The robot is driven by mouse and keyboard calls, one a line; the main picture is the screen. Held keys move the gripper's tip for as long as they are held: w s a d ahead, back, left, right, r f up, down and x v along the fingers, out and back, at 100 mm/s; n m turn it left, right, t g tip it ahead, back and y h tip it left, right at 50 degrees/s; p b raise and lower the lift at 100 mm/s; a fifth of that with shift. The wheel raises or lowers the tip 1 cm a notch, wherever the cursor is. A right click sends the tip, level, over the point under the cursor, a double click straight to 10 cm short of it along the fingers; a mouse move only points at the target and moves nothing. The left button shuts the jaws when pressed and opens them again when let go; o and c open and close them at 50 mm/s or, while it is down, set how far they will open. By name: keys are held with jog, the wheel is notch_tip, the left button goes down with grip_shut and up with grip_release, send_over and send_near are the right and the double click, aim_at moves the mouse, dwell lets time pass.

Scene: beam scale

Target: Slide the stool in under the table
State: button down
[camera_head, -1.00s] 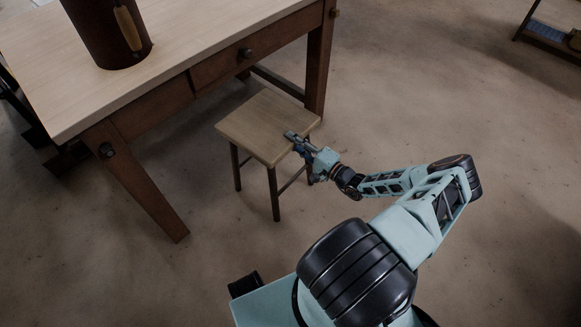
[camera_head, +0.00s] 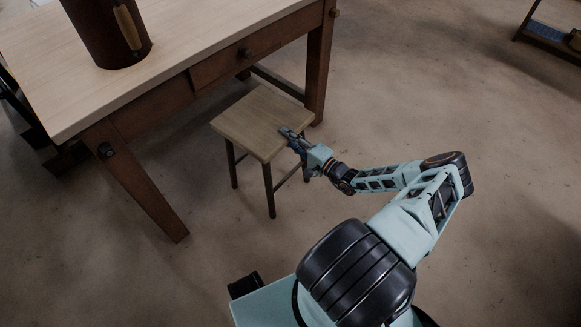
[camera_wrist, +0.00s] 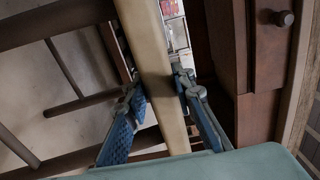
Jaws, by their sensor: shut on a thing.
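The stool (camera_head: 258,122) has a square light wooden seat and dark legs. It stands upright on the floor at the front side of the table, mostly outside it, with its far edge close to the table's front. The table (camera_head: 178,45) has a pale top, a dark frame and a drawer. My gripper (camera_head: 287,135) is shut on the right-hand edge of the stool seat. In the wrist view the seat edge (camera_wrist: 160,90) runs between the two blue-padded fingers (camera_wrist: 158,100). The stool's far legs are partly hidden.
A dark red container (camera_head: 105,35) with a wooden handle stands on the table top. The table's front left leg (camera_head: 140,185) and right leg (camera_head: 318,65) flank the stool. A low shelf (camera_head: 552,35) is at the far right. The floor around is clear.

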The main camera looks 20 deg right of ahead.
jog(key=shift+w+a, duration=0.15)
jog(key=shift+x, duration=1.35)
jog(key=shift+v, duration=1.05)
dwell(0.6)
jog(key=c, duration=1.5)
grip_release()
jog(key=shift+c, duration=0.2)
jog(key=shift+f, duration=0.5)
jog(key=v, duration=1.2)
jog(key=shift+r, duration=0.55)
